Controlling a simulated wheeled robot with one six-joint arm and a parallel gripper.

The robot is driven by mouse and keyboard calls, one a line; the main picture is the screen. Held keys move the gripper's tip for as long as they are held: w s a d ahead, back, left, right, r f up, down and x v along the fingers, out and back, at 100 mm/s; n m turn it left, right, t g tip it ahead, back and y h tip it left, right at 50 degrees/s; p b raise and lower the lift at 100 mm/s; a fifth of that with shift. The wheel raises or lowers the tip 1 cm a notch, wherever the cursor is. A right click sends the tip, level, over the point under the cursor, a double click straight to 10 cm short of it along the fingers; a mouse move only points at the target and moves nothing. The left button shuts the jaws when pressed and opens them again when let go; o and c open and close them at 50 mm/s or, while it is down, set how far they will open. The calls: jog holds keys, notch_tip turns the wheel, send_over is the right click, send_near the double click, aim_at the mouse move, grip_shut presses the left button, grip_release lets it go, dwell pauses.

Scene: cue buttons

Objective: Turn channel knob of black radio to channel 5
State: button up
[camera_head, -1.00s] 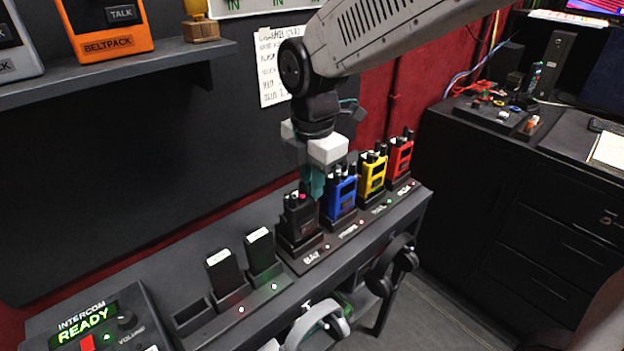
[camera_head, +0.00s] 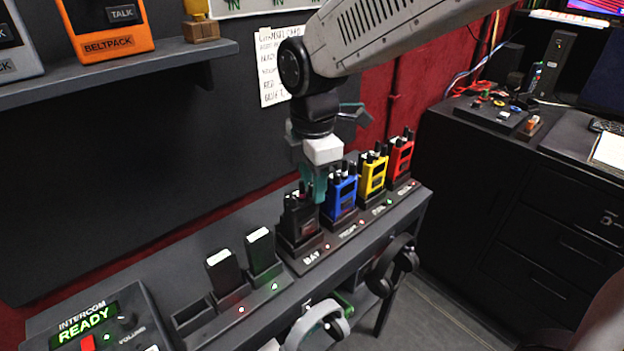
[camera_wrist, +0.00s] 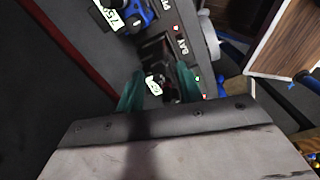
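The black radio (camera_head: 300,215) stands upright in the leftmost slot of the radio charger. My gripper (camera_head: 313,185) points down over its top, with the teal fingers reaching the radio's upper end. In the wrist view the black radio (camera_wrist: 158,68) lies between the two spread teal fingers of my gripper (camera_wrist: 160,90), with a white number tag on its top. I cannot tell whether the fingers touch the radio or its channel knob, and the knob's setting is too small to read.
The blue radio (camera_head: 341,195) stands close on the right, then the yellow radio (camera_head: 372,175) and red radio (camera_head: 399,158). Two battery packs (camera_head: 262,252) sit in a charger at left. The intercom box (camera_head: 95,320) is at front left. A headset (camera_head: 322,325) hangs at the shelf front.

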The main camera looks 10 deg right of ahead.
notch_tip(320, 180, up, 8)
jog(key=shift+f, duration=0.1)
dwell(0.4)
jog(key=shift+m, duration=0.6)
jog(key=s+d+f+m+t, duration=0.1)
jog(key=s+d+f+m, duration=0.1)
jog(key=s+d+m, duration=1.7)
jog(key=shift+s+d+f+m, duration=0.25)
jog(key=shift+d+f+m, duration=0.15)
jog(key=shift+d+m, duration=0.5)
